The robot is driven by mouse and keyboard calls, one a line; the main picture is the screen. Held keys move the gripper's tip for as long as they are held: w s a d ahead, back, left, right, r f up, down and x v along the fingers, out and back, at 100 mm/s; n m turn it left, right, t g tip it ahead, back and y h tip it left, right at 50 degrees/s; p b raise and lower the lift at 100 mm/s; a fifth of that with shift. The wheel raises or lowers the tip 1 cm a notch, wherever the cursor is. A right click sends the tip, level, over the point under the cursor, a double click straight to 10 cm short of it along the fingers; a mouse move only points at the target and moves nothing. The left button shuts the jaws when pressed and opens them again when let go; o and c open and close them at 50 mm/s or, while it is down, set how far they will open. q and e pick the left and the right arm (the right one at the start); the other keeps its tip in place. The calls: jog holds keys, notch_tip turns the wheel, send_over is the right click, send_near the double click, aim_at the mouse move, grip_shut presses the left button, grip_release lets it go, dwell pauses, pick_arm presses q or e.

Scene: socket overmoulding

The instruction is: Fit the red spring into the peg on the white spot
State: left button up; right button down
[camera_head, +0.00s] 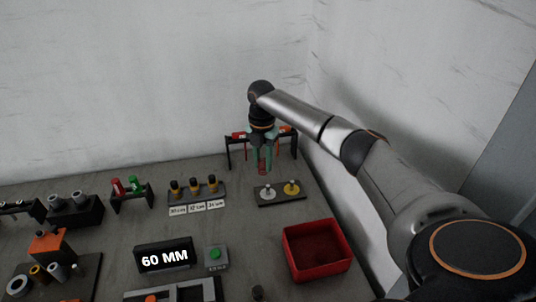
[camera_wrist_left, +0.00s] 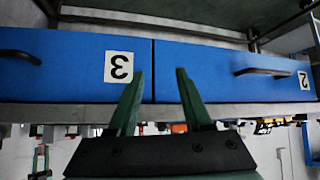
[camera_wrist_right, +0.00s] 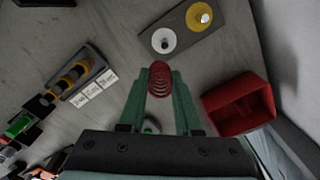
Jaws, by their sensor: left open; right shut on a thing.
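My right gripper (camera_head: 262,163) is shut on the red spring (camera_wrist_right: 159,80), which shows as red coils between the fingertips in the right wrist view. It hangs above the table, just behind the dark plate (camera_head: 261,202) with the pegs. The peg on the white spot (camera_head: 268,193) stands on the left of that plate; it also shows just beyond the spring in the right wrist view (camera_wrist_right: 164,40). The spring is apart from the peg. My left gripper (camera_wrist_left: 158,103) is open and empty, in front of blue drawers, away from the plate.
The peg on the yellow spot (camera_head: 292,188) stands beside the white one. A red bin (camera_head: 317,250) is in front of the plate. A black rack (camera_head: 231,150) is behind the gripper. A holder with several yellow-and-black pieces (camera_head: 195,192) is to the left.

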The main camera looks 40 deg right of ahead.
jog(key=shift+d+r+n, duration=0.15)
jog(key=shift+d+n, duration=0.35)
jog(key=shift+d+r+n, duration=0.15)
jog(key=shift+d+n, duration=0.35)
jog(key=shift+f, duration=0.1)
jog(key=b, duration=0.3)
send_over(268, 185)
jog(key=shift+f, duration=2.85)
jog(key=shift+p, duration=0.3)
jog(key=shift+p, duration=0.8)
jog(key=shift+f+b, duration=1.8)
jog(key=shift+f, duration=0.8)
jog(key=c, duration=0.5)
grip_release()
jog(key=shift+r, duration=0.1)
